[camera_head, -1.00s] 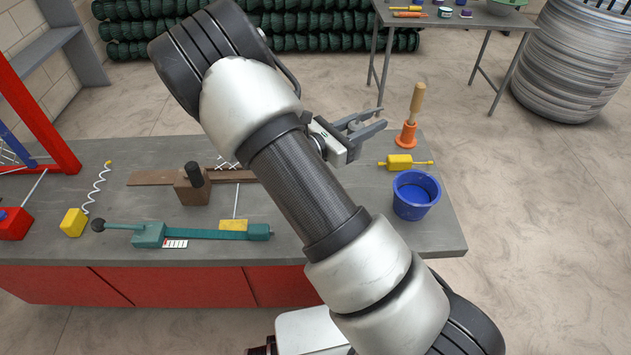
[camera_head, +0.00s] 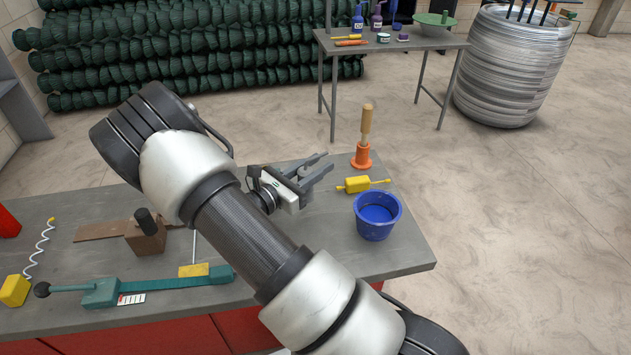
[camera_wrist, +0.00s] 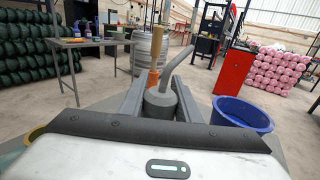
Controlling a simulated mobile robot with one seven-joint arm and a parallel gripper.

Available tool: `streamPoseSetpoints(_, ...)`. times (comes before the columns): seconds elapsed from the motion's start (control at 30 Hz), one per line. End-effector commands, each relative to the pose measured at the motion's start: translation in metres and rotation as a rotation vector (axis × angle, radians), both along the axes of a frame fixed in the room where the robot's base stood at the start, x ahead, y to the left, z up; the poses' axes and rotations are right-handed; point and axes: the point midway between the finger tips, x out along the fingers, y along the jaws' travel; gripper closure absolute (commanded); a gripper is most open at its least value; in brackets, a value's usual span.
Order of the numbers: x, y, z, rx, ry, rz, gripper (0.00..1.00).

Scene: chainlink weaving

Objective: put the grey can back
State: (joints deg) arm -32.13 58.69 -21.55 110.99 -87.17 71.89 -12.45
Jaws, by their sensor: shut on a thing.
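The grey can (camera_wrist: 161,102), with a long slanted spout, sits between the two fingers of my gripper (camera_wrist: 160,105) in the wrist view. The gripper is shut on it, and the spout leans up to the right. In the head view my gripper (camera_head: 320,168) is over the far right part of the workbench (camera_head: 400,255), left of the orange stand. There the can is hard to make out against the grey fingers. The can's lower part is hidden in the wrist view.
An orange stand with a wooden handle (camera_head: 363,154), a yellow tool (camera_head: 357,185) and a blue bucket (camera_head: 377,217) stand at the bench's right. A wooden block (camera_head: 146,240) and a green tool (camera_head: 170,288) lie left. A grey side table (camera_head: 390,43) stands behind.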

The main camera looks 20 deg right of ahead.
Motion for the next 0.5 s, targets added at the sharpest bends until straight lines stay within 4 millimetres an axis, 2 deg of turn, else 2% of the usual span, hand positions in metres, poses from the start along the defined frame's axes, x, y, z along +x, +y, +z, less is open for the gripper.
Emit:
streamPoseSetpoints(0.1, 0.0, 0.0, -0.021, -0.002, 0.002, 0.0, 0.97)
streamPoseSetpoints(0.2, 0.0, 0.0, -0.035, -0.002, 0.002, 0.001, 0.97)
streamPoseSetpoints(0.5, 0.0, 0.0, -0.038, -0.001, 0.001, 0.001, 0.97)
